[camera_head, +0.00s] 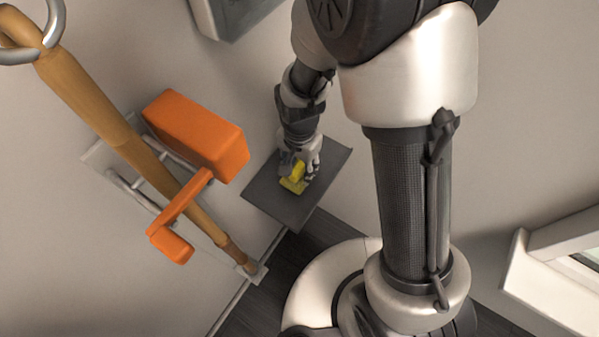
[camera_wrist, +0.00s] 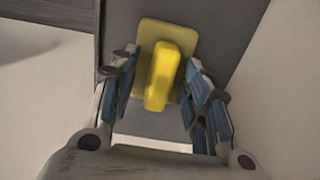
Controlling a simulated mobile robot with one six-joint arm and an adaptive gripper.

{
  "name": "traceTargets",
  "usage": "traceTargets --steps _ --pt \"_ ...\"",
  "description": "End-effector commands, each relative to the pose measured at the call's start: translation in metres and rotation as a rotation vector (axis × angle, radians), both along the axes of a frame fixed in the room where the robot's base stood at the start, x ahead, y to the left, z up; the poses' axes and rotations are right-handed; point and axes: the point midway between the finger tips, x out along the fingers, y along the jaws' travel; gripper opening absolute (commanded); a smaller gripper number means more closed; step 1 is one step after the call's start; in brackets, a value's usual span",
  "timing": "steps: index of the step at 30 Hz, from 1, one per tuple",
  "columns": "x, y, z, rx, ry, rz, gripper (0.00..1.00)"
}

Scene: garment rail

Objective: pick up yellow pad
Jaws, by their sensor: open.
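The yellow pad (camera_head: 293,181) has a flat base and a raised yellow block on top. It lies on a dark grey shelf (camera_head: 267,201) in the head view. In the wrist view the yellow pad (camera_wrist: 163,75) sits between the two fingers, with its raised block towards me. My gripper (camera_head: 300,170) is above the pad in the head view. In the wrist view my gripper (camera_wrist: 160,95) is open, with one finger on each side of the block and gaps visible on both sides. Whether the fingertips touch the base cannot be told.
A wooden rail (camera_head: 88,102) with a metal ring runs along the left. An orange object (camera_head: 197,133) stands out beside it, close to my arm's left. A pale box-like fixture (camera_head: 232,12) is at the top. A white-framed edge (camera_head: 550,245) is at the right.

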Motion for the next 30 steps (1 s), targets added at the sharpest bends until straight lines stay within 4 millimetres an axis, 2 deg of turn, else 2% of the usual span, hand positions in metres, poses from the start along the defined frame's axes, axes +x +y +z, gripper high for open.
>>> traceTargets --steps 4,21,30 --pt "0.0002 0.0001 0.0012 0.001 -0.001 0.0 0.39" --pt "0.0003 0.0001 0.0013 0.0 -0.001 0.0 0.01" --pt "0.0005 0.0001 0.0021 0.0 -0.001 0.0 0.0"
